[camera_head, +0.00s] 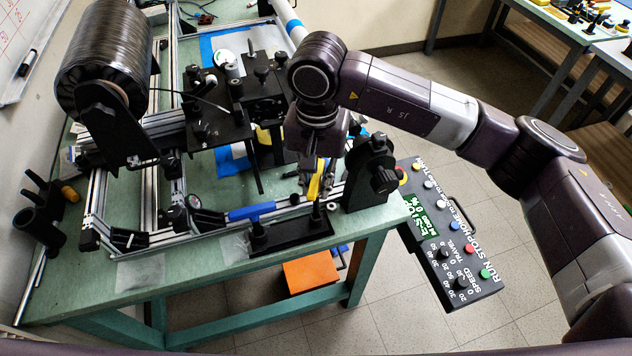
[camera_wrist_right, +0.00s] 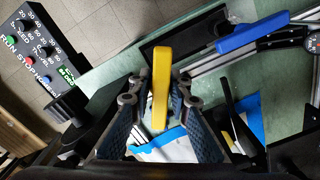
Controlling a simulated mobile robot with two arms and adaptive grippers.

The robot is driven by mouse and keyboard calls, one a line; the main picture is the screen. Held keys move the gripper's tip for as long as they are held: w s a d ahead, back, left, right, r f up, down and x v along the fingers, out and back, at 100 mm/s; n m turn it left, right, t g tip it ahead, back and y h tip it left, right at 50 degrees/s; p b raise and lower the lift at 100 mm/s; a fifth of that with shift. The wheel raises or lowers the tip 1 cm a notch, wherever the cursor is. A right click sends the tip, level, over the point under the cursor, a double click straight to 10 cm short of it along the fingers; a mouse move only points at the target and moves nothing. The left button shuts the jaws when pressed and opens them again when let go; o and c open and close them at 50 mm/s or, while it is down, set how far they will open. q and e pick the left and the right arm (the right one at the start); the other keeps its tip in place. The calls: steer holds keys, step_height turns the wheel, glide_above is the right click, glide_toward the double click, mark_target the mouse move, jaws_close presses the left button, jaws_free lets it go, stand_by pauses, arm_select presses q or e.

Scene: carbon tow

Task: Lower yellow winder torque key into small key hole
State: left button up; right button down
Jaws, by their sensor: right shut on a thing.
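The yellow winder torque key (camera_head: 315,185) is upright, its handle in my right gripper (camera_head: 312,172). Its dark lower end is over or at the right end of the black key block (camera_head: 290,236); I cannot tell whether it is in a hole. In the right wrist view the yellow handle (camera_wrist_right: 161,75) stands between the two fingers of my right gripper (camera_wrist_right: 160,98), which is shut on it. The key hole itself is not clearly visible. My left gripper is not in view.
A black bearing stand with a knob (camera_head: 378,178) is close to the right of my gripper. The control box (camera_head: 452,235) hangs off the table's right side. The carbon tow spool (camera_head: 103,58) and metal frame fill the left. The front table strip (camera_head: 200,262) is mostly clear.

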mark_target(316, 212)
steer(key=shift+b, duration=0.5)
stand_by(0.7)
steer(key=shift+b, duration=0.45)
steer(key=shift+f+b, duration=2.4)
steer(key=shift+b, duration=0.1)
steer(key=c, duration=1.7)
jaws_free()
